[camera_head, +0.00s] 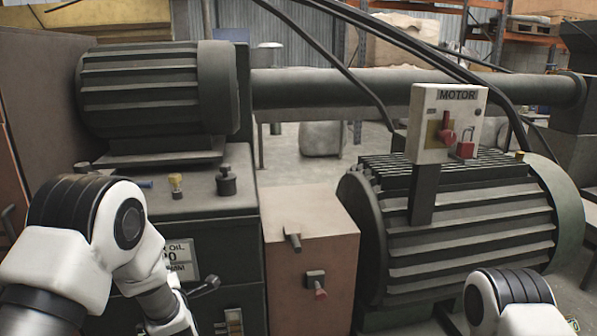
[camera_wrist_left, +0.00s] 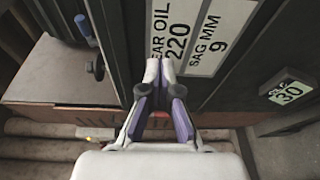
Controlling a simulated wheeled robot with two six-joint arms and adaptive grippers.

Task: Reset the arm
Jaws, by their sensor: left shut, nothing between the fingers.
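My left gripper (camera_wrist_left: 160,68) shows in the left wrist view, with its two pale and purple fingers together and nothing between them. It is in front of a dark machine housing, beside a white label (camera_wrist_left: 208,32) reading "EAR OIL 220" and "SAG MM 9". I cannot tell whether the fingertips touch the housing. In the head view my left arm comes in at the lower left and bends down past the bottom edge; its fingers are not seen there. My right arm shows only as a white and black joint at the lower right; its gripper is outside the frame.
The dark machine housing (camera_head: 205,190) carries a ribbed motor (camera_head: 150,90). A brown box (camera_head: 310,255) with a red-tipped lever stands beside it. A larger ribbed motor (camera_head: 470,225) is at right. A MOTOR switch box (camera_head: 436,138) has a red padlock (camera_head: 466,144). Black cables hang above.

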